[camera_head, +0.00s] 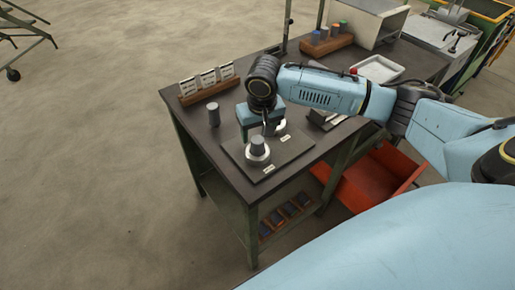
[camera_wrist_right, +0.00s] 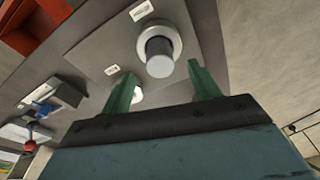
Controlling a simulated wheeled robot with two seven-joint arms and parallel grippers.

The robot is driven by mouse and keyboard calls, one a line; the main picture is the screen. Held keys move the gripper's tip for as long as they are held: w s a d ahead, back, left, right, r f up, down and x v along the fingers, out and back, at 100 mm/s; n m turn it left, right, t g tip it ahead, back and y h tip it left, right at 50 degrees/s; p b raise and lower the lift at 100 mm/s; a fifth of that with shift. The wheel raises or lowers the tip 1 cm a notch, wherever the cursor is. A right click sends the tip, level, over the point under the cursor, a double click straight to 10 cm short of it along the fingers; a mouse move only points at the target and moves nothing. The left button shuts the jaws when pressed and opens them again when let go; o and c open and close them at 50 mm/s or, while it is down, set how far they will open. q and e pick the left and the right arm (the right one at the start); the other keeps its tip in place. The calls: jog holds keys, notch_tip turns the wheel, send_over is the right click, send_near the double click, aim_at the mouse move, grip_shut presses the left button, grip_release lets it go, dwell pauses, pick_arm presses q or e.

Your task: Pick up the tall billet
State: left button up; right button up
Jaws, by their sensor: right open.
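A grey cylindrical billet (camera_head: 213,114) stands upright on the dark table, left of my right gripper (camera_head: 267,128); it looks the taller one. In the right wrist view this ringed billet (camera_wrist_right: 160,56) appears just beyond the gap between the green fingers (camera_wrist_right: 162,76), which are apart and empty. A second white ring (camera_wrist_right: 137,95) shows partly behind one finger. My left gripper is not in view.
A wooden rack with white cards (camera_head: 208,83) stands along the table's left edge. A white tray (camera_head: 377,69) and a wooden block with coloured-top items (camera_head: 326,44) are further back. A red bin (camera_head: 368,182) sits beside the table. Open floor lies left.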

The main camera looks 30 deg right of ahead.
aim_at(257, 139)
jog(key=f, duration=0.5)
jog(key=shift+w+d, duration=0.1)
jog(key=shift+w, duration=0.25)
jog(key=shift+c, duration=0.3)
grip_shut()
jog(key=shift+w+r, duration=0.1)
